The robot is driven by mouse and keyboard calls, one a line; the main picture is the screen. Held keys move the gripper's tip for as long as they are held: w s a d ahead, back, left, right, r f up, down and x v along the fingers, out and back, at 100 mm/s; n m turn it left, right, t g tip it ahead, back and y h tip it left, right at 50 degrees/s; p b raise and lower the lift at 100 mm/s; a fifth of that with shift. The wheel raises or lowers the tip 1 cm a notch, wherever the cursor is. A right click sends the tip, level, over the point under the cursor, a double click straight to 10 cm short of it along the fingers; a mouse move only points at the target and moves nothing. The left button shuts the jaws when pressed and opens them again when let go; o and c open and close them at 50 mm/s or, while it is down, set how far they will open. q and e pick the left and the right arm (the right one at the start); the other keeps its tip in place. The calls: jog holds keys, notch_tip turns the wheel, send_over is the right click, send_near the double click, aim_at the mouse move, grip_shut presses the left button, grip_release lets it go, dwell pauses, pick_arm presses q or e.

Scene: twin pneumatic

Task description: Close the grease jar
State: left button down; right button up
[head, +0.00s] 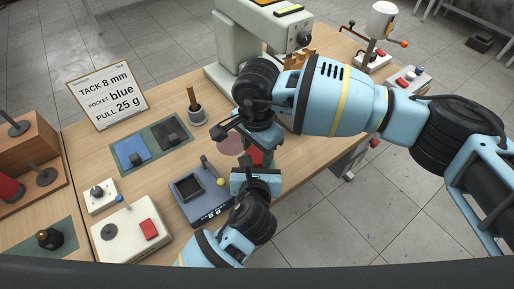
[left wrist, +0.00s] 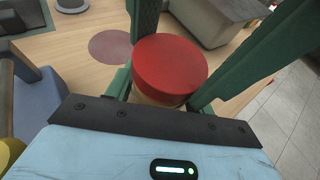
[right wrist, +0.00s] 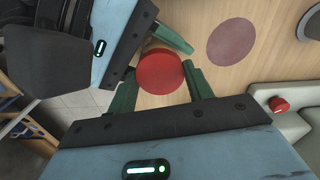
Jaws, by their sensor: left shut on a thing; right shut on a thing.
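The grease jar has a tan body (left wrist: 157,98) and a red round lid (left wrist: 170,68) that sits on top of it. The lid also shows in the right wrist view (right wrist: 160,72) and partly in the head view (head: 256,157). My left gripper (head: 256,170) is shut low on the jar body. My right gripper (head: 254,140) is shut at the lid, with green fingers on its two sides. The fingers hide part of the jar, and whether the lid is fully tightened cannot be told.
A pinkish round mat (head: 230,144) lies beside the jar. A blue-grey scale (head: 200,188) stands left of my left gripper. A cup with a brown stick (head: 196,115) and a pale machine (head: 228,50) stand behind. The table's right edge is close.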

pick_arm(q)
jog(key=shift+d, duration=0.1)
pick_arm(e)
jog(key=shift+m, duration=0.3)
pick_arm(q)
jog(key=shift+s, duration=0.1)
pick_arm(e)
jog(key=shift+r, duration=0.1)
jog(key=o, duration=1)
jog(key=shift+o, duration=0.4)
pick_arm(q)
jog(key=shift+a, duration=0.2)
pick_arm(e)
jog(key=shift+r, duration=2.2)
pick_arm(q)
jog(key=shift+d, duration=0.1)
